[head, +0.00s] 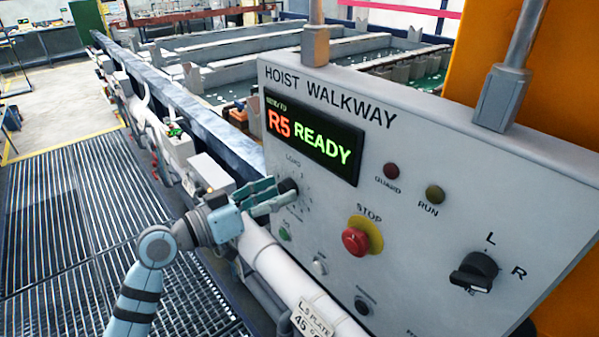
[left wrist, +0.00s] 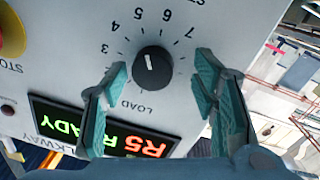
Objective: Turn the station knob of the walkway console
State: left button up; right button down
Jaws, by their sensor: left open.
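The walkway console (head: 420,140) is a grey sloped panel marked HOIST WALKWAY. Its station knob (left wrist: 153,66) is round and black with a white pointer, ringed by numbers and the word LOAD. The pointer aims toward the 5, and the display (head: 312,138) reads R5 READY. In the head view the knob (head: 287,188) is partly hidden by my left gripper (head: 274,195). My left gripper (left wrist: 162,78) is open, its teal fingers on either side of the knob with gaps showing in the wrist view. My right gripper is not in view.
A red STOP button (head: 356,241), an L/R selector (head: 475,272) and small GUARD and RUN lamps sit right of the knob. A white pipe (head: 275,262) runs below my gripper. Tanks lie behind the console. A grated walkway (head: 70,220) is clear at left.

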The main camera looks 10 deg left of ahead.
pick_arm(q)
jog(key=shift+w+d, duration=0.15)
jog(key=shift+d, duration=0.1)
jog(key=shift+s+r, duration=0.15)
jog(key=shift+s, duration=0.15)
jog(key=shift+d, duration=0.1)
jog(key=c, duration=0.3)
jog(key=shift+w, duration=0.1)
jog(key=c, duration=0.9)
jog(key=shift+m+b, duration=2.9)
jog(key=shift+b, duration=0.05)
jog(key=o, duration=1.2)
jog(key=shift+w, duration=0.1)
